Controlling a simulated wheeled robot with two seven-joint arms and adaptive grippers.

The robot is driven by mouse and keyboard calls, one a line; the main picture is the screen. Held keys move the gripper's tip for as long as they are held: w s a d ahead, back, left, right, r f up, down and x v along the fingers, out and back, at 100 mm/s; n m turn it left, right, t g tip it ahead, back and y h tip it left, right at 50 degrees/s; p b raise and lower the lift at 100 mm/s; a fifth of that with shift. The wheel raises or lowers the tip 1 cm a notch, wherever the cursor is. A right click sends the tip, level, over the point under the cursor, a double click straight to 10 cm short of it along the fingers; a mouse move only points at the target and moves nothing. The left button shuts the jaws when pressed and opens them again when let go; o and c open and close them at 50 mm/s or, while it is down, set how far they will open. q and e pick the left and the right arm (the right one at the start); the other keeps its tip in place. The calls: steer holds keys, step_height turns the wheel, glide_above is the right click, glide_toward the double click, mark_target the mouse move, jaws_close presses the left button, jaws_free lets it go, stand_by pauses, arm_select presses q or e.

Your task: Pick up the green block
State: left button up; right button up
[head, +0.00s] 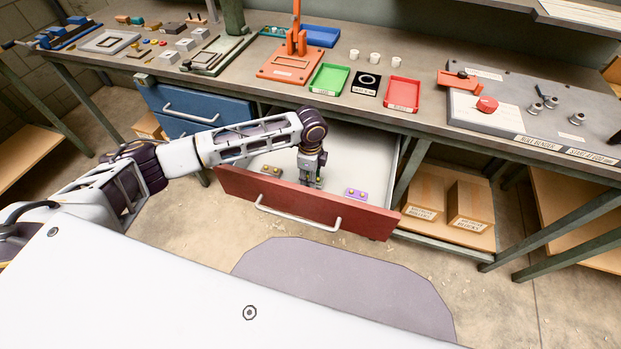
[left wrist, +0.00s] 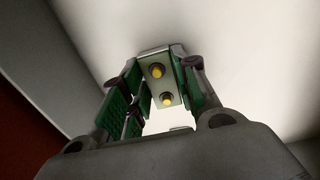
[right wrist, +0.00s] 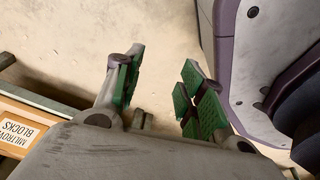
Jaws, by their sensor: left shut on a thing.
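My left gripper (head: 310,183) reaches down into the open red-fronted drawer (head: 300,205). In the left wrist view the gripper (left wrist: 160,75) is shut on a block (left wrist: 163,88) with two yellow knobs on its face. The block looks pale grey-green in this light, between the green finger pads. In the head view the fingers mostly hide it. I cannot tell whether it touches the drawer floor. My right gripper (right wrist: 160,85) shows only in the right wrist view, open and empty above the floor.
A brown block (head: 271,171) with yellow knobs lies left of the gripper in the drawer, and a purple block (head: 356,194) lies right. Above, the bench carries an orange press (head: 292,62), a green tray (head: 329,79) and a red tray (head: 403,94). A blue drawer (head: 190,108) is at left.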

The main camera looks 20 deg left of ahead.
arm_select(q)
step_height(320, 180, up, 7)
steer(key=shift+r+p, duration=0.15)
steer(key=shift+p, duration=0.4)
steer(key=shift+r, duration=0.7)
arm_select(e)
steer(key=s+d, duration=0.1)
steer(key=s+d+f, duration=0.1)
steer(key=s, duration=0.1)
